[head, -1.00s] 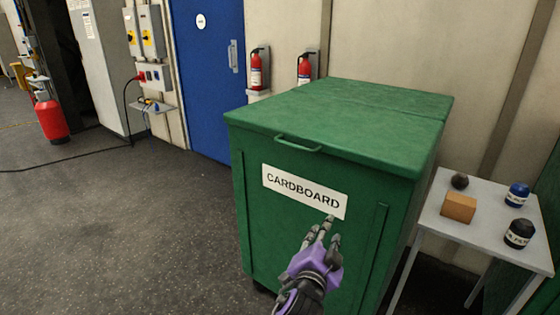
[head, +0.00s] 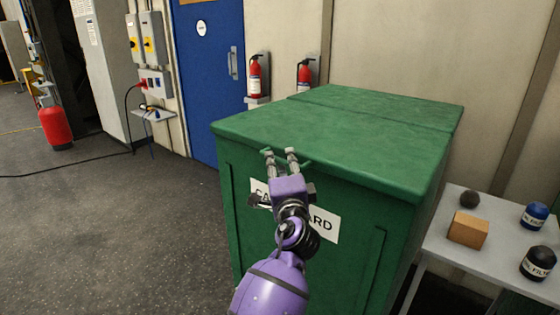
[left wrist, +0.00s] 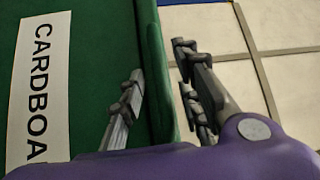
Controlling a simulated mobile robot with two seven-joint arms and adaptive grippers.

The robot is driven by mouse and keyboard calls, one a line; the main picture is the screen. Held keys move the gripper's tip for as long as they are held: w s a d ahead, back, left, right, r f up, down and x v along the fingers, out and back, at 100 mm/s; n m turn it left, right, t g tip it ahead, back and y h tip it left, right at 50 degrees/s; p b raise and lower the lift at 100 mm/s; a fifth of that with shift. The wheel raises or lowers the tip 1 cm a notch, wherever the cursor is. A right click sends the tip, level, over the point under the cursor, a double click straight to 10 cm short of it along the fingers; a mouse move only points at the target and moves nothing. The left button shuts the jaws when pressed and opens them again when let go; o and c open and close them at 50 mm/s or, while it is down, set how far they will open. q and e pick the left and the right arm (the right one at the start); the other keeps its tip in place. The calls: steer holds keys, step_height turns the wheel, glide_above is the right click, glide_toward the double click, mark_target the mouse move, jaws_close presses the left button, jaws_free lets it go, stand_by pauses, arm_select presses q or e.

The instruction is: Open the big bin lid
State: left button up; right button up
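The big green bin (head: 342,205) has a white "CARDBOARD" label on its front, partly hidden by my arm in the head view. The label (left wrist: 40,75) also shows in the left wrist view. The green lid (head: 350,130) lies flat and closed on the bin. Its front handle (head: 305,166) is mostly hidden behind my gripper. My left gripper (head: 279,155) is at the handle, at the lid's front edge. In the left wrist view its fingers (left wrist: 160,100) are spread apart, one on each side of the lid's edge. I cannot tell whether they touch it. My right gripper is not in view.
A grey table (head: 440,247) with a cardboard-brown block (head: 468,230), a dark ball and two filter cans stands right of the bin. Two red extinguishers (head: 305,75) hang on the wall behind. The floor (head: 100,220) left of the bin is free.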

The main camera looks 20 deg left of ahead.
arm_select(q)
steer(key=shift+x, duration=0.85)
jaws_close()
